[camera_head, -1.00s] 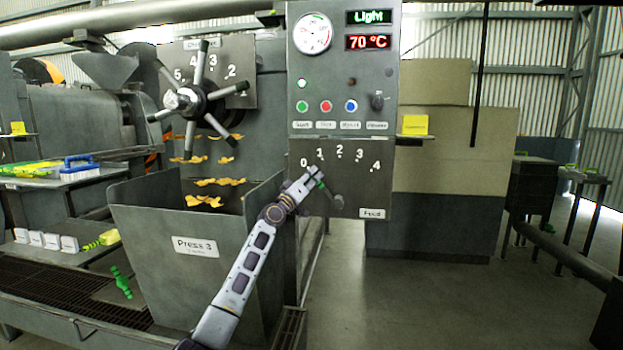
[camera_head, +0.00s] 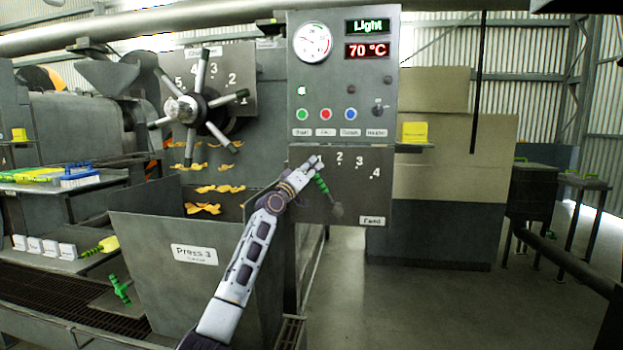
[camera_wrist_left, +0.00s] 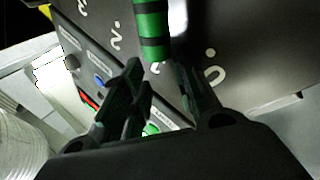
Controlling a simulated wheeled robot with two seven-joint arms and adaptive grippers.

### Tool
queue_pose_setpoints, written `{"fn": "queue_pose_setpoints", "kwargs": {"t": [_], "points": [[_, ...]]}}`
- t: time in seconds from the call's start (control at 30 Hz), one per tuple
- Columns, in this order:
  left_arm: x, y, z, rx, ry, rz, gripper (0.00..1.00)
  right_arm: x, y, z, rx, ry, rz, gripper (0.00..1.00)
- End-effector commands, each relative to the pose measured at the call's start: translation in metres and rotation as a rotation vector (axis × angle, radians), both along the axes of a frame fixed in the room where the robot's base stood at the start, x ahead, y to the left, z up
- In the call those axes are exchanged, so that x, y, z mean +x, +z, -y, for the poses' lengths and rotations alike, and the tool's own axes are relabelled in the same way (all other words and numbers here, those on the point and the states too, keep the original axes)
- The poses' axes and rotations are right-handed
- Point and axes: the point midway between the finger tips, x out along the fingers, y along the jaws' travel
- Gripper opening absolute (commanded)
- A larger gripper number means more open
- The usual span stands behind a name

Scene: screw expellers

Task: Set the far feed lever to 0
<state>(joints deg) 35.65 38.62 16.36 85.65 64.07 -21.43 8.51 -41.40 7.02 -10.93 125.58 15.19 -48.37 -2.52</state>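The feed lever has a green handle (camera_head: 321,184) and a grey pivot end low on the dark feed panel (camera_head: 352,185). It tilts up and left from the pivot, its tip toward the 0–1 end of the scale. My left gripper (camera_head: 316,163) is beside the handle's upper tip and covers the 0 mark in the head view. In the left wrist view the green handle (camera_wrist_left: 152,28) lies ahead of the left gripper (camera_wrist_left: 165,90), whose fingers are apart with nothing clearly between them. The 0 mark shows right of the fingers there. My right gripper is not in view.
A control box (camera_head: 342,75) with gauge, buttons and displays sits above the feed panel. A spoked handwheel (camera_head: 190,108) and the Press 3 hopper (camera_head: 195,275) stand to the left. A yellow block (camera_head: 414,132) rests on a small shelf at right.

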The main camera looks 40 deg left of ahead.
Motion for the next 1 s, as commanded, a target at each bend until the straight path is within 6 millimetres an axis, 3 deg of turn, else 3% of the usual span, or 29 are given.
{"fn": "queue_pose_setpoints", "kwargs": {"t": [0.33,0.8,1.0], "points": [[0.0,0.033,0.0,0.001,0.0,0.0,0.28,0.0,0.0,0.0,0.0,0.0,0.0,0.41],[0.0,0.04,0.0,-0.001,0.0,-0.003,0.28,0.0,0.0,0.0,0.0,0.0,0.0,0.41],[0.0,0.039,0.0,0.003,0.002,-0.005,0.05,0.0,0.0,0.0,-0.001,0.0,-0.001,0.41]]}}
